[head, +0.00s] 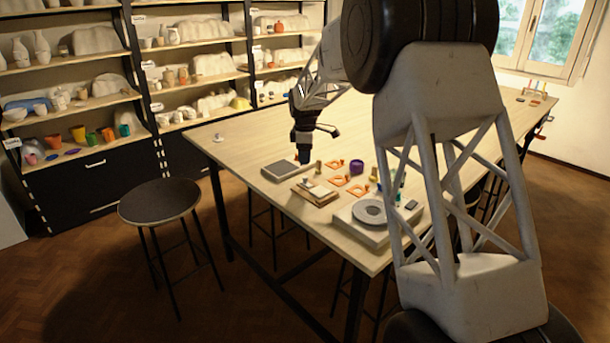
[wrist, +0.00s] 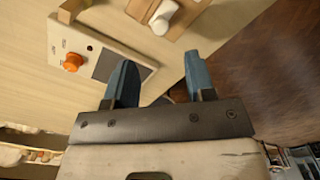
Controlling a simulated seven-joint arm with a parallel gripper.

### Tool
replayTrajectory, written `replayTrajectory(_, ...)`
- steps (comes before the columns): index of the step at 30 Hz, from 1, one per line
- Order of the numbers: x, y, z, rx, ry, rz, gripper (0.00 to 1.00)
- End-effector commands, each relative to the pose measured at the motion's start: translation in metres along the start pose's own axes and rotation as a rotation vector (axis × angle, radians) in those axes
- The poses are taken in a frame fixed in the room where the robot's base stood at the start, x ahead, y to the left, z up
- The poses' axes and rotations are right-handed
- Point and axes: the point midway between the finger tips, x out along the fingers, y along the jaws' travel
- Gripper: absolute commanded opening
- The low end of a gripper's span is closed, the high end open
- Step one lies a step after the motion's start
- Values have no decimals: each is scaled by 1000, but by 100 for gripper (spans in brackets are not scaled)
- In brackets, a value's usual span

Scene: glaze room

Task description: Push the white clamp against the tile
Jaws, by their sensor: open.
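My gripper (wrist: 162,70) is open, with two blue fingers apart and nothing between them. In the head view my gripper (head: 304,160) hangs low near the right edge of a dark flat plate. A white rounded piece, likely the white clamp (wrist: 164,17), sits on a wooden board (wrist: 139,8) at the top of the wrist view, beyond the fingertips and not touching them. In the head view the wooden board (head: 322,200) is just in front of the gripper, with pale pieces on it. I cannot clearly tell the tile from these pieces.
Beside the board is a pale plate with a dark square and an orange knob (wrist: 72,62). Orange pieces (head: 340,181), a purple ring (head: 357,166) and a device with a round grey disc (head: 369,212) stand to the right.

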Motion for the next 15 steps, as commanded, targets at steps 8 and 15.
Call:
replayTrajectory(8, 0, 0, 0, 1, 0, 0, 50)
replayTrajectory(15, 11, 0, 0, 1, 0, 0, 50)
